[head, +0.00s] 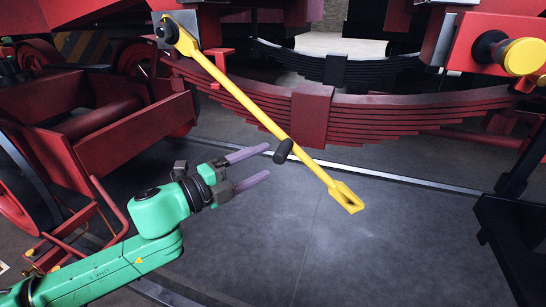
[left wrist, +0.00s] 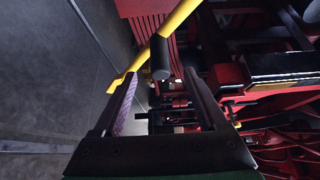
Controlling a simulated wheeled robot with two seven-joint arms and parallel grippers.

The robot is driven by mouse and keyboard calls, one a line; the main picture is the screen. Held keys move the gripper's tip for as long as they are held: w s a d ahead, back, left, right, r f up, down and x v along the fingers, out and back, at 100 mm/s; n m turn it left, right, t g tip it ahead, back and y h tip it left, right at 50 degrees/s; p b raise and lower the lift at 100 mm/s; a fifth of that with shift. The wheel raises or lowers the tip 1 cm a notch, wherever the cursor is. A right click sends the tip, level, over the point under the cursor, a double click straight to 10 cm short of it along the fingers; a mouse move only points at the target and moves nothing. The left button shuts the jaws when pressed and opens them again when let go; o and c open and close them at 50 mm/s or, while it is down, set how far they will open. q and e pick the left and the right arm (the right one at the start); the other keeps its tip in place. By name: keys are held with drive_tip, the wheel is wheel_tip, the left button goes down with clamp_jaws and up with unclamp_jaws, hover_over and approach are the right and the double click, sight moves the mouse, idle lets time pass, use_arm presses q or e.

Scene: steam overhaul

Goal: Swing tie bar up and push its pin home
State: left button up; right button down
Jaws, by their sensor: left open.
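The yellow tie bar (head: 255,108) hangs at a slant in the head view, from a pivot on a grey bracket (head: 176,32) at the upper left down to a slotted free end (head: 346,196). A black grip (head: 283,151) sticks out from its lower half. My left gripper (head: 267,163) is open, its two purple-grey fingers pointing at the grip. In the left wrist view the grip (left wrist: 160,58) shows between and beyond the fingertips, and the bar (left wrist: 175,20) crosses behind. A yellow round knob (head: 524,56) on a black collar sits on the red block at upper right; it may be the pin.
Red leaf springs (head: 370,117) lie behind the bar. A red wheeled frame (head: 90,125) stands at left, close to my left arm. A black stand (head: 510,225) is at right. The grey floor (head: 400,250) in the middle is clear.

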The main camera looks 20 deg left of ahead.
sight(282, 154)
use_arm(q)
drive_tip(key=x, duration=0.6)
drive_tip(key=shift+w+a, duration=0.1)
drive_tip(key=shift+w+d, duration=0.3)
drive_tip(key=shift+w, duration=0.05)
clamp_jaws()
idle(1.0)
